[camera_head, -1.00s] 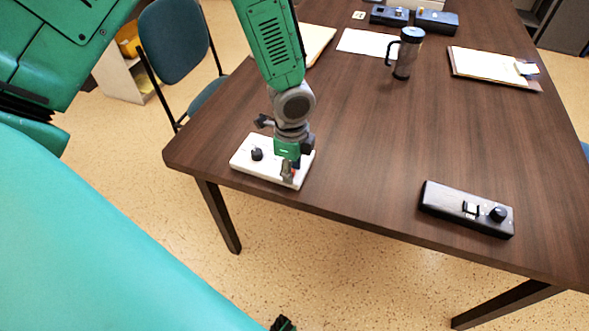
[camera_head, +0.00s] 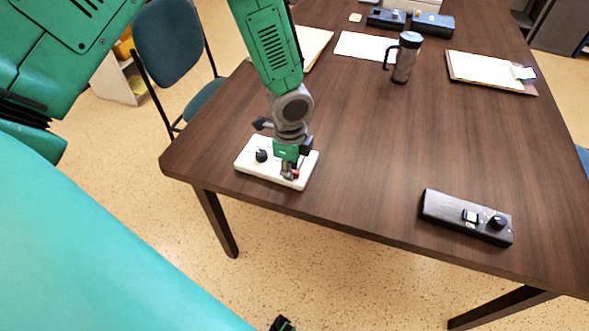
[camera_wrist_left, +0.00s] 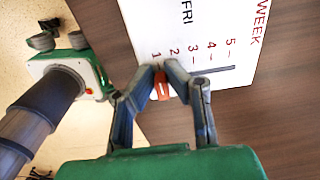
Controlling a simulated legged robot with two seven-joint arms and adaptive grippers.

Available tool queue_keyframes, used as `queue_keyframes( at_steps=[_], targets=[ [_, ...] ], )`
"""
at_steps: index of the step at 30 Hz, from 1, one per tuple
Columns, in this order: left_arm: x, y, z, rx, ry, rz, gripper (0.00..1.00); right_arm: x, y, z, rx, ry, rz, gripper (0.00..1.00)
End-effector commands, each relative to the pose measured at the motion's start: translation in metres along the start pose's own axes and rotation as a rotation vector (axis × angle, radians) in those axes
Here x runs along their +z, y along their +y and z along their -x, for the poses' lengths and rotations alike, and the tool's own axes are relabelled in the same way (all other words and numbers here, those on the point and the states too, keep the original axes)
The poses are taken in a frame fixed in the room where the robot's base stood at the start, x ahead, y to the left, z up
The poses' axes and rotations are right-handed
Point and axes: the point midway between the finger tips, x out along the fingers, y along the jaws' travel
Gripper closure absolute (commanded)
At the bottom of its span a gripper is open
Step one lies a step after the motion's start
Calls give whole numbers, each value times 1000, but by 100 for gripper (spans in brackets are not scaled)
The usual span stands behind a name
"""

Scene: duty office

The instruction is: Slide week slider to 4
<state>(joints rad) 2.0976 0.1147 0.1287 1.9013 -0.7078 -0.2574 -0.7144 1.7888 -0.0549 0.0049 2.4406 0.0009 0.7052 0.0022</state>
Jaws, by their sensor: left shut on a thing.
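The white board (camera_head: 254,174) lies on the table near its left front corner. In the left wrist view the board (camera_wrist_left: 150,20) shows the word WEEK and a scale from 1 to 5 beside a dark slot (camera_wrist_left: 222,70). The orange-red week slider (camera_wrist_left: 161,91) is at the 1 end of the slot. My left gripper (camera_head: 289,174) points down onto the board. In the left wrist view its fingers (camera_wrist_left: 162,78) are shut around the slider, which they partly hide. My right gripper is not recognisable in these views.
A black knob (camera_head: 261,156) stands on the board's left part. A black box (camera_head: 450,212) with a knob lies at the table's front right. A mug (camera_head: 404,58), papers (camera_head: 365,46) and a clipboard (camera_head: 488,72) lie farther back. The table's middle is clear.

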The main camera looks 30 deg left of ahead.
Motion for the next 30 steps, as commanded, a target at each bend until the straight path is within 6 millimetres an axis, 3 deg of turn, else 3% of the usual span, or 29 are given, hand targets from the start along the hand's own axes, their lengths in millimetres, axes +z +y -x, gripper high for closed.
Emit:
queue_keyframes(
  at_steps=[27,29,30],
  targets=[
    [-3,-1,1,-1,-3,-1,100,0,0,0,0,0,0,60],
    [-3,-1,1,-1,-3,-1,76,0,0,0,0,0,0,60],
    [-3,-1,1,-1,-3,-1,69,0,0,0,0,0,0,60]
  ],
)
